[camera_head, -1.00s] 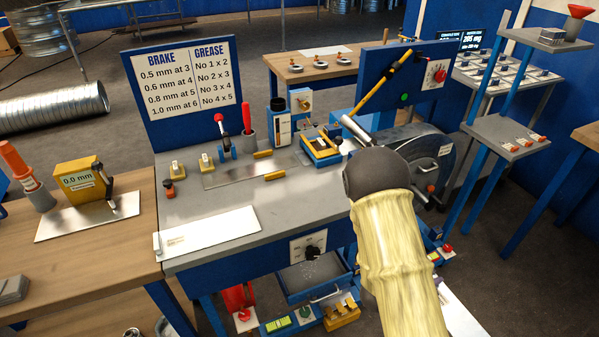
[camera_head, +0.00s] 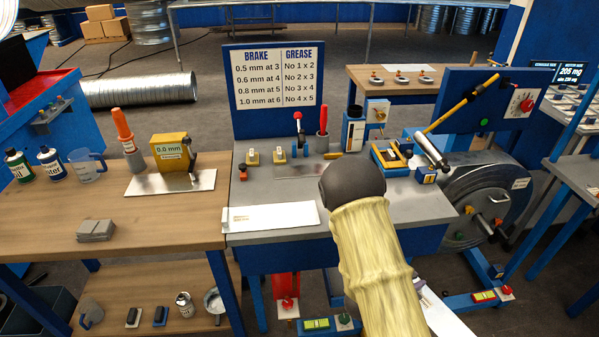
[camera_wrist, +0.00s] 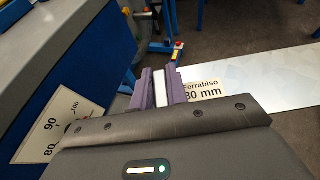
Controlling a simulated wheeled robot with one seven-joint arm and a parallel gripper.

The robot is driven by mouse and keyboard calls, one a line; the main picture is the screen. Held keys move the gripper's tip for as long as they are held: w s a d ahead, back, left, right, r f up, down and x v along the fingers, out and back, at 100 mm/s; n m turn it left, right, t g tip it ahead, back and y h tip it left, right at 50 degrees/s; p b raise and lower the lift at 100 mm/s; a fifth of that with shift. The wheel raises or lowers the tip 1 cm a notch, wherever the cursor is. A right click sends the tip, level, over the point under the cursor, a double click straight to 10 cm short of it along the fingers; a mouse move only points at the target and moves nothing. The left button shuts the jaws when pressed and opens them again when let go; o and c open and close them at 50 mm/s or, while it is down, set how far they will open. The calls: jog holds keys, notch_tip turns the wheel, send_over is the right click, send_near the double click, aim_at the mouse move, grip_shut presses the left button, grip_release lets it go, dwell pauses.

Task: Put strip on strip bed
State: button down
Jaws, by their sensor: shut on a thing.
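My gripper (camera_wrist: 161,84) is shut on the strip (camera_wrist: 262,92) in the wrist view. The strip is a flat, pale metal sheet with a label reading "Ferrabiso 80 mm", and it runs right from the fingers.
A white plate (camera_head: 285,215) lies on the bench's front left. A sign board (camera_head: 275,92) stands behind. A blue panel with a yellow lever (camera_head: 462,104) and a coil drum (camera_head: 490,190) are at right. A wooden table (camera_head: 150,225) with a yellow gauge (camera_head: 170,150) is at left.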

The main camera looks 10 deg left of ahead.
jog(key=shift+a, duration=0.4)
